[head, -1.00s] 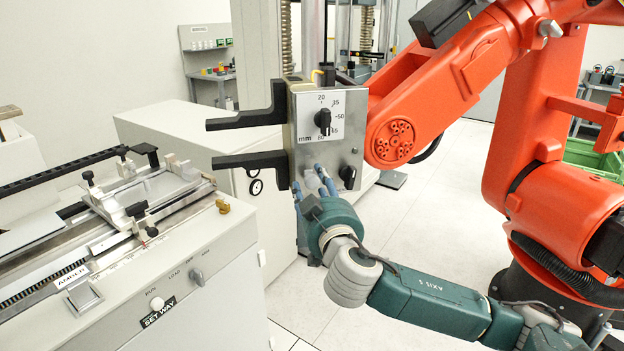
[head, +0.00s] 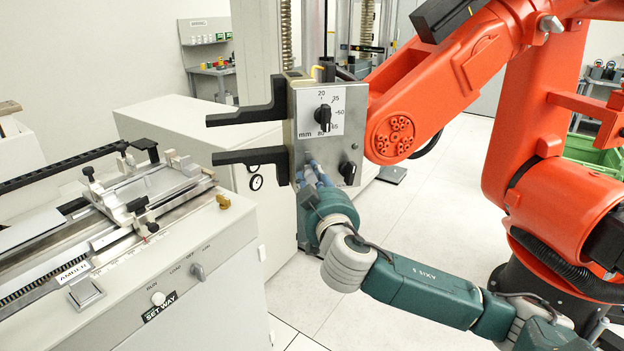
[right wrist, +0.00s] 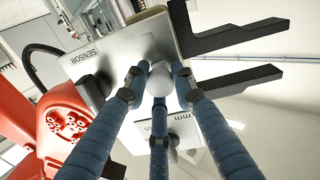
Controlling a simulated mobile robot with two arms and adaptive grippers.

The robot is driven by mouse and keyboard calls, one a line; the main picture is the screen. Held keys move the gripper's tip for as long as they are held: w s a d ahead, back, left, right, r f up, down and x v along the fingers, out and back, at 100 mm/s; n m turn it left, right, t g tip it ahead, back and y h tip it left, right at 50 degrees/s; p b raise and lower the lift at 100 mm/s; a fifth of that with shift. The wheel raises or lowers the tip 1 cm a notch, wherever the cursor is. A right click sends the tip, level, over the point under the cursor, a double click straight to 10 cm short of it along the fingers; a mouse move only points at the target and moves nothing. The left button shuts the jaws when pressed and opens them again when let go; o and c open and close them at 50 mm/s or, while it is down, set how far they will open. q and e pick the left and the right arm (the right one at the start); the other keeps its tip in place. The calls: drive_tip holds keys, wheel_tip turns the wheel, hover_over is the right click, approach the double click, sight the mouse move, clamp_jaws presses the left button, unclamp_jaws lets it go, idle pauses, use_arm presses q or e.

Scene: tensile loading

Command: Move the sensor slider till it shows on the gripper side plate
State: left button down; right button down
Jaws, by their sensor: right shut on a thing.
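The gripper side plate (head: 328,135) is a grey metal plate with a printed mm dial (head: 322,112), a black pointer knob and a lower black knob (head: 347,172). Two black jaws stick out to its left. My right gripper (head: 312,168) reaches up from below to the plate's lower left part. In the right wrist view its blue fingers (right wrist: 160,82) are closed around a pale rounded knob (right wrist: 160,76), which seems to be the sensor slider. The word SENSOR is printed beside it on the plate. My left gripper is not in view.
An orange robot arm (head: 455,85) carries the plate and stands at the right. A white machine bench (head: 195,290) with rails and a set way label is at the left. A white cabinet (head: 185,135) is behind. Open floor (head: 420,215) lies below the orange arm.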

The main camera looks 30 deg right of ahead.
drive_tip(key=shift+r, duration=0.25)
drive_tip(key=c, duration=1.4)
unclamp_jaws()
drive_tip(key=v, duration=0.7)
drive_tip(key=shift+s, duration=0.25)
